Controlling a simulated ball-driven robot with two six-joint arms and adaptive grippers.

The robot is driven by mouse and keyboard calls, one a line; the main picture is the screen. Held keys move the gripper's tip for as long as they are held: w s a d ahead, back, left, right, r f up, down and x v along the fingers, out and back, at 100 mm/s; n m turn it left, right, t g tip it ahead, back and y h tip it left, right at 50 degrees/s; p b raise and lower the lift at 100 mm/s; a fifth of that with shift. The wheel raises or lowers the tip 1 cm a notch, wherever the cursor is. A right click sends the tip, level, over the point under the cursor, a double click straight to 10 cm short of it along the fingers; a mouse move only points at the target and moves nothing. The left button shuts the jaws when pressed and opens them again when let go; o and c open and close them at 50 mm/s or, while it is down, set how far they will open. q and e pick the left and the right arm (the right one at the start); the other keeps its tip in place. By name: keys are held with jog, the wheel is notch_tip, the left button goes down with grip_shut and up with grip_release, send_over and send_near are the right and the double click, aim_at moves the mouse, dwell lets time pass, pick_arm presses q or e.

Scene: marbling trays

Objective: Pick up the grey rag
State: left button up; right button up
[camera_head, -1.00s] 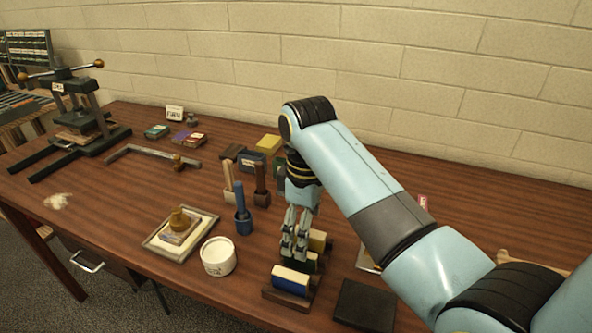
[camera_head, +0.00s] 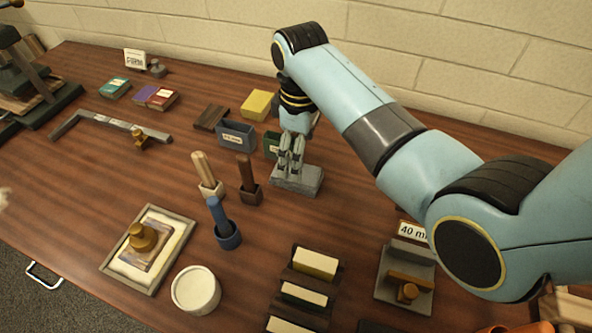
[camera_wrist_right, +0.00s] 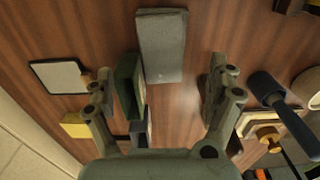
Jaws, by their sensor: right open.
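The grey rag (camera_head: 298,181) lies on the brown table as a flat folded block, right of the wooden-handled tools. In the right wrist view the rag (camera_wrist_right: 162,45) shows as a long grey strip at the top middle. My right gripper (camera_head: 290,166) points down just over the rag in the head view and hides part of its back edge. In the wrist view its fingers (camera_wrist_right: 160,75) are spread wide and empty, with the near end of the rag between their lines. Whether the fingertips touch the rag, I cannot tell. My left gripper is not in view.
A green box (camera_head: 271,145) and a grey-blue bin (camera_head: 236,135) stand close behind the rag. A dark rack with cream-faced blocks (camera_head: 292,280) lies in front. Bare table lies right of the rag.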

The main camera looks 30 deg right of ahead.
jog(key=shift+w+f, duration=0.1)
jog(key=shift+f, duration=0.7)
jog(key=f, duration=0.4)
jog(key=shift+a+f, duration=0.25)
jog(key=shift+f, duration=0.15)
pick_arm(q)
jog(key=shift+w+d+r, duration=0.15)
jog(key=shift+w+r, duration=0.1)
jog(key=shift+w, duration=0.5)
pick_arm(e)
jog(key=shift+s, duration=0.2)
jog(key=shift+c, duration=1)
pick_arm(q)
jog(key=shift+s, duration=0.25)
pick_arm(e)
jog(key=c, duration=1)
jog(key=shift+r, duration=0.15)
jog(key=shift+r, duration=0.25)
notch_tip(320, 180, up, 4)
jog(key=shift+s+f, duration=0.1)
jog(key=shift+f, duration=0.15)
pick_arm(q)
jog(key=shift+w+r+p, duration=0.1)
jog(key=shift+p, duration=0.2)
pick_arm(e)
jog(key=s+d+r, duration=0.3)
jog(key=s+r, duration=0.3)
jog(key=s, duration=0.5)
jog(key=shift+r, duration=0.4)
